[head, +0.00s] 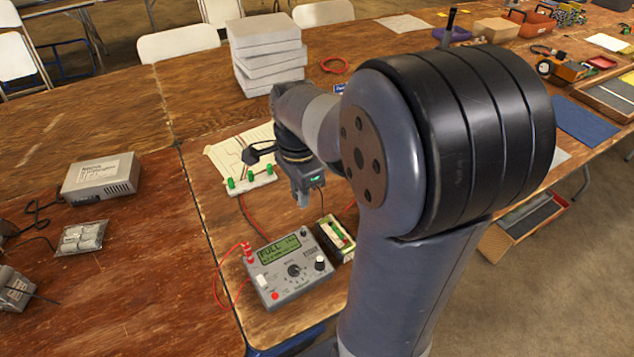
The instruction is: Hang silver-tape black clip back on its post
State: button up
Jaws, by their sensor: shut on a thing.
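My gripper (303,197) points down over the wooden table, behind the grey tester and right of a white strip (252,184) with green posts (231,183). It is shut. A thin dark lead runs down beside its fingers toward a small battery holder (335,238). The black clip and its silver tape are too small and too covered by the fingers to make out. The grey tester (288,272) reads FULL on its screen, with red leads around it. My arm hides the table to the right of the gripper.
A sheet with a drawn diagram (226,158) lies behind the strip. A stack of grey blocks (268,55) stands at the back. A grey power box (101,177) and a packet (82,238) are at left.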

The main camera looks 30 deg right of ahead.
jog(key=shift+f, duration=0.75)
jog(key=shift+d+f+b, duration=0.1)
jog(key=shift+b, duration=0.2)
jog(key=shift+f+b, duration=2.25)
jog(key=shift+f, duration=1.2)
jog(key=shift+f+p, duration=0.2)
jog(key=shift+p, duration=0.1)
jog(key=o, duration=0.8)
jog(key=shift+o, duration=1.3)
jog(key=shift+r, duration=0.1)
